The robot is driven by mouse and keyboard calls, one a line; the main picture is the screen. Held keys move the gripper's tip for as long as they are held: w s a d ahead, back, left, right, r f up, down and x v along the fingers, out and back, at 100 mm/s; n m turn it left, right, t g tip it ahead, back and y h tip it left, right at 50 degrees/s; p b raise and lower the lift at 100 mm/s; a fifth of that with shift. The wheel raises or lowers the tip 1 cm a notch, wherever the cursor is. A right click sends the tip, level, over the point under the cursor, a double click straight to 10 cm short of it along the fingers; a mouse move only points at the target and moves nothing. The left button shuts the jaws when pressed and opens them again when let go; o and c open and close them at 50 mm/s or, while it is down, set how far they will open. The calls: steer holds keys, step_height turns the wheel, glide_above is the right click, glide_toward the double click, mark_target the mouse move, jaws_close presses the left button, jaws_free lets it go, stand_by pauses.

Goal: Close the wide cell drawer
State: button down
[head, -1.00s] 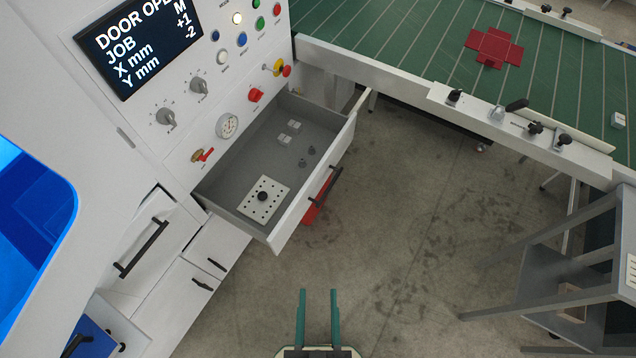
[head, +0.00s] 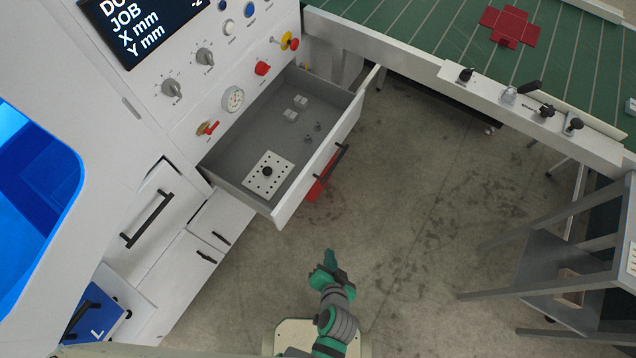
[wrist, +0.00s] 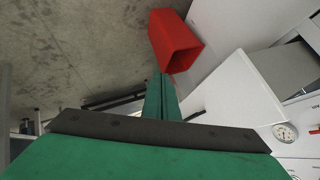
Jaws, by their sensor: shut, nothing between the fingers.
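The wide cell drawer (head: 325,170) is pulled out from the white machine front in the head view. Its white front has a black bar handle (head: 331,160). Inside lie a white perforated plate with a black knob (head: 267,176) and several small parts. My gripper (head: 329,256) is shut and empty, in front of the drawer front and apart from it. In the wrist view my green fingers (wrist: 162,92) are together, with white panels to their right; I cannot tell which panel is the drawer front.
A red bin (head: 318,188) sits below the drawer; it also shows in the wrist view (wrist: 176,42). A green-topped table (head: 400,35) stands behind, a grey stand (head: 560,240) at right. A blue box (head: 92,312) is at lower left. The floor between is clear.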

steer(key=w+f+m+y, duration=0.1)
steer(key=w+f+y, duration=0.1)
steer(key=w, duration=0.2)
steer(key=n+g+y, duration=0.2)
steer(key=y, duration=0.8)
glide_toward(308, 180)
steer(key=x, duration=0.5)
steer(key=shift+s+f, duration=0.1)
steer(key=shift+s, duration=0.05)
steer(key=shift+w+a, duration=0.35)
steer(key=shift+a, duration=0.2)
steer(key=shift+w, duration=0.1)
